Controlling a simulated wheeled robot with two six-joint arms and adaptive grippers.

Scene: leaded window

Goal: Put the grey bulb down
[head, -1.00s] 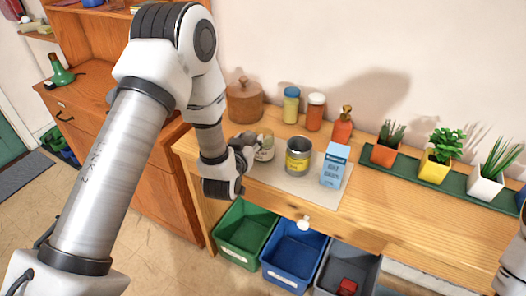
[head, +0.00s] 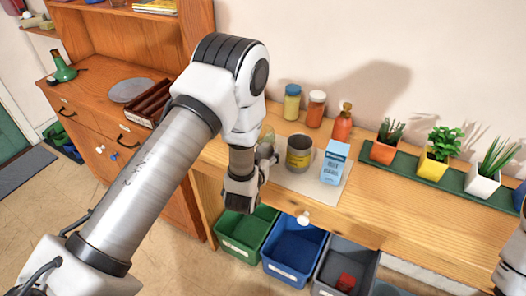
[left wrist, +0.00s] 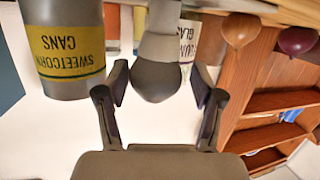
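The grey bulb (left wrist: 157,82) shows in the left wrist view, round end toward my palm and a paler neck running to the picture's top edge. My left gripper (left wrist: 160,84) has its fingers apart, one on each side of the bulb, with a gap at the right finger. I cannot tell what the neck rests on. In the head view my left gripper (head: 262,160) is at the table's left front, beside a glass jar (head: 268,134); the bulb is not clear there. A sweetcorn can (head: 299,153) stands to the right. My right gripper is out of view.
A blue-and-white carton (head: 334,163) stands on the pale mat (head: 296,183) beside the can. Bottles (head: 342,123) and potted plants (head: 438,150) line the back. Green (head: 246,231), blue (head: 293,250) and grey (head: 345,268) bins sit below. The table's right front is clear.

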